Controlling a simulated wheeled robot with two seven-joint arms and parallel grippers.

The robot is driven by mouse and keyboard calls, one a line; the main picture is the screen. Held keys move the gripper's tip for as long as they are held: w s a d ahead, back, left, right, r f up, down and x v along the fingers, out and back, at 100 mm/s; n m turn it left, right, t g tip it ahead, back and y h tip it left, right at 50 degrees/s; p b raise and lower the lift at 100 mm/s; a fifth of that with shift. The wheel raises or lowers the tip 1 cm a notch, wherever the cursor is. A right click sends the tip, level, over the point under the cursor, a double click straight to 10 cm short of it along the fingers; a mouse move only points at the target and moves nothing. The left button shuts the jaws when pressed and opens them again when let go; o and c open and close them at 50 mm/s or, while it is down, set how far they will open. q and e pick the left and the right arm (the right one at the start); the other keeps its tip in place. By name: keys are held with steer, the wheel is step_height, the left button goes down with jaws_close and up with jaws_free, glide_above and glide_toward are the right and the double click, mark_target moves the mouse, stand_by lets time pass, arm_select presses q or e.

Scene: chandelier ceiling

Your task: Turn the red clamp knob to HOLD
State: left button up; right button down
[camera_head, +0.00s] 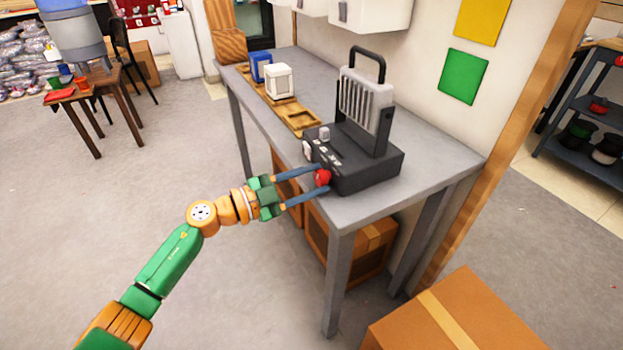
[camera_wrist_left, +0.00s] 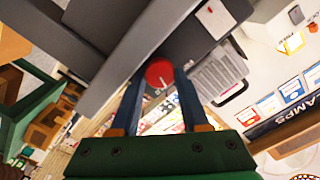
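The red clamp knob (camera_head: 323,177) is on the front of a dark grey device (camera_head: 365,165) standing on the grey bench. In the left wrist view the round red knob (camera_wrist_left: 158,72) shows a short pale pointer mark near its lower edge. My left gripper (camera_head: 322,179) has its two blue-grey fingers apart, one on each side of the knob. The left gripper's fingers (camera_wrist_left: 158,88) reach up to the knob in the left wrist view, and I cannot make out firm contact. The word HOLD is not readable. My right gripper is not in view.
The grey bench (camera_head: 430,160) carries a wooden tray (camera_head: 299,119), a white container (camera_head: 279,81) and a blue one (camera_head: 261,66) left of the device. A cardboard box (camera_head: 455,315) stands on the floor at lower right. Floor left of the bench is clear around my arm.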

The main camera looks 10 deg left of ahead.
arm_select(q)
steer(key=o, duration=0.3)
steer(key=shift+o, duration=0.2)
steer(key=shift+f, duration=0.1)
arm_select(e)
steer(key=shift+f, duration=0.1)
